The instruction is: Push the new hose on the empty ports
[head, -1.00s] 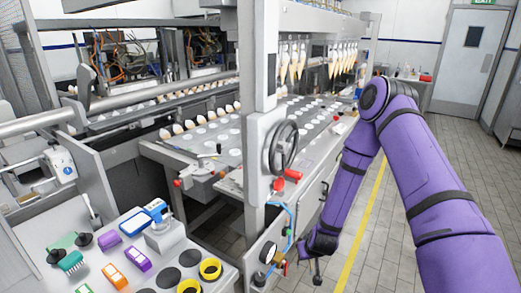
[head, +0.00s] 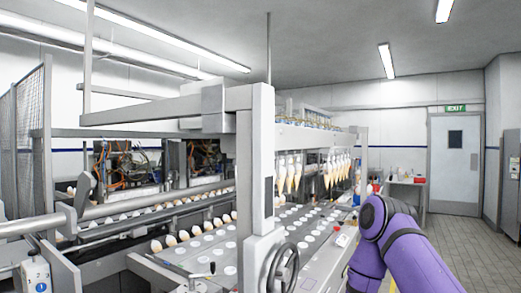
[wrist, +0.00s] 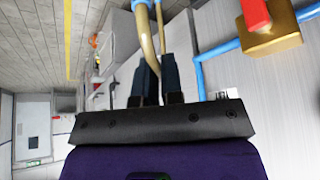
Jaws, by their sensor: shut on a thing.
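In the wrist view, the two dark fingers of my gripper (wrist: 155,64) are close together. They are shut on a tan hose (wrist: 147,42), which runs up from between them to a light-blue part at the top edge. A second tan length of hose shows beside it; I cannot tell whether it is the same hose. The head view shows my purple arm at the lower right but not my gripper. A row of cone grippers (head: 333,176), white with tan lower ends, hangs under the machine's far beam. I cannot make out which ports are empty.
Close to my gripper's right in the wrist view are a blue air line (wrist: 200,78) and a brass valve (wrist: 272,38) with a red handle. A handwheel (head: 281,268) is on the machine's near post. Open tiled floor (head: 450,240) lies right of the machine.

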